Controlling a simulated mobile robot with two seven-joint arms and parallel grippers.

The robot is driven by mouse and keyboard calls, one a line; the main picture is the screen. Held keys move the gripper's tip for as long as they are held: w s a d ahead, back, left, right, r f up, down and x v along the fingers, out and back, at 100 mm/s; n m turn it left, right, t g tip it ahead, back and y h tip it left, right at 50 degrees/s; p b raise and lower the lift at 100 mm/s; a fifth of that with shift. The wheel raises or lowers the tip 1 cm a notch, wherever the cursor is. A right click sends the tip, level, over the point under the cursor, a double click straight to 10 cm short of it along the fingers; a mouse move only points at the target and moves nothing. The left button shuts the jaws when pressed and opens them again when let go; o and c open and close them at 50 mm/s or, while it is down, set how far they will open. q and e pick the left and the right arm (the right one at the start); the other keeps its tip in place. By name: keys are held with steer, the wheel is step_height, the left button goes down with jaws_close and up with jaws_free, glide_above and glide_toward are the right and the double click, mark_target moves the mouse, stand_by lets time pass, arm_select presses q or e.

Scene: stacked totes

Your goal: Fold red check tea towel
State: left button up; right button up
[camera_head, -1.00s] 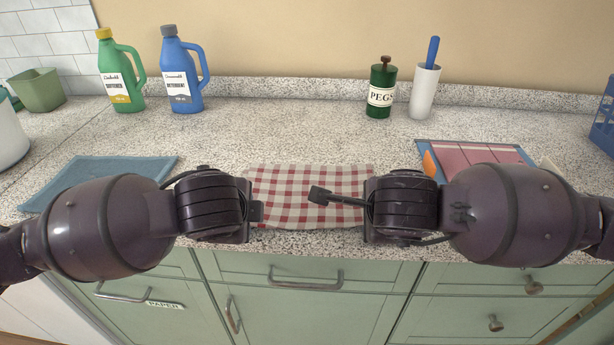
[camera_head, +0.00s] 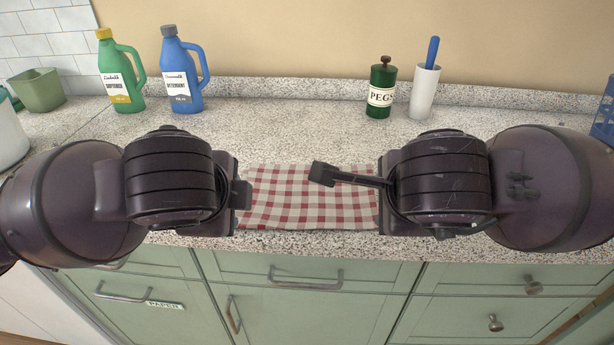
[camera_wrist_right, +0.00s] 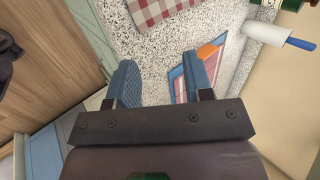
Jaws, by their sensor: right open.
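The red and white check tea towel (camera_head: 305,195) lies flat on the speckled counter near its front edge, between my two arms. Its left and right ends are partly hidden by my wrists. In the right wrist view a corner of it (camera_wrist_right: 160,10) shows at the top, beyond the fingers. My right gripper (camera_wrist_right: 160,72) is open, with two blue fingers apart, nothing between them, and clear of the towel. In the head view my left wrist is left of the towel, but its fingers are hidden, so I cannot tell their state.
A green bottle (camera_head: 121,75), a blue bottle (camera_head: 181,75), a green pegs jar (camera_head: 381,90) and a white holder with a blue-handled brush (camera_head: 424,95) stand along the back. A patterned flat item (camera_wrist_right: 177,83) lies on the counter. The counter behind the towel is clear.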

arm_select(q)
steer(key=shift+s+r, duration=0.25)
